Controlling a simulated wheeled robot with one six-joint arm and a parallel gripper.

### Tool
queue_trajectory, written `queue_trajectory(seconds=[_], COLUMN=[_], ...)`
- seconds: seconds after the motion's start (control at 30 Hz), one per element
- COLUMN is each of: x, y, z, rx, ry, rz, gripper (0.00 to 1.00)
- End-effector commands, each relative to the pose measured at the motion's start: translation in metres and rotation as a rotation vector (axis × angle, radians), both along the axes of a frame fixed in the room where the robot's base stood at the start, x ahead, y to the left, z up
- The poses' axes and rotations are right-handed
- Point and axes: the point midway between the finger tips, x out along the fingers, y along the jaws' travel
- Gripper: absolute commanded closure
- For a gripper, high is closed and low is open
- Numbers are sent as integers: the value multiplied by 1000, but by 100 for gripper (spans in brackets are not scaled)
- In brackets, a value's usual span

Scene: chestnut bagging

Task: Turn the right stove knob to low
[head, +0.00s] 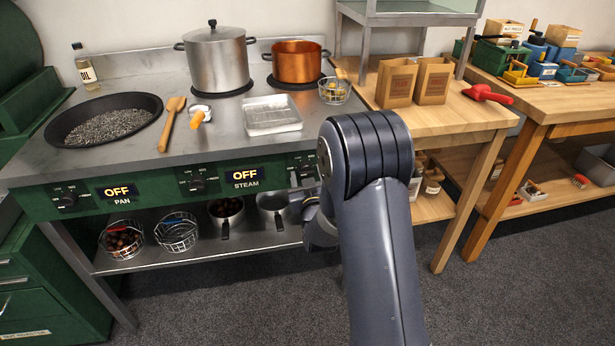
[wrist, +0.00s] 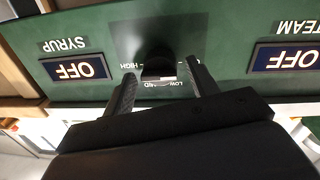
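The right stove knob (wrist: 158,65) is dark and sits on the green stove front, centred in the wrist view, which is upside down. HIGH, MED and LOW marks are printed around it; its pointer is too dark to read. The SYRUP display (wrist: 75,67) next to it reads OFF. My gripper (wrist: 161,72) is open, one finger at each side of the knob with gaps visible; I cannot tell whether the fingertips reach past its face. In the head view my arm hides most of this knob and the gripper.
The PAN display (head: 118,192) and STEAM display (head: 245,175) both read OFF. A steel pot (head: 217,60), a copper pot (head: 297,62) and a wide pan (head: 104,120) stand on the stove top. Wire baskets (head: 177,232) and saucepans sit on the shelf below. A wooden table (head: 450,118) adjoins at right.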

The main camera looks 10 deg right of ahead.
Motion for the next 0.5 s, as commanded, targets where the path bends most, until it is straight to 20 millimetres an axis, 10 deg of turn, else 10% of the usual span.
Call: queue_trajectory(seconds=[0.5], x=[0], y=[1], z=[0], rx=[0], ry=[0], rz=[1], gripper=[85])
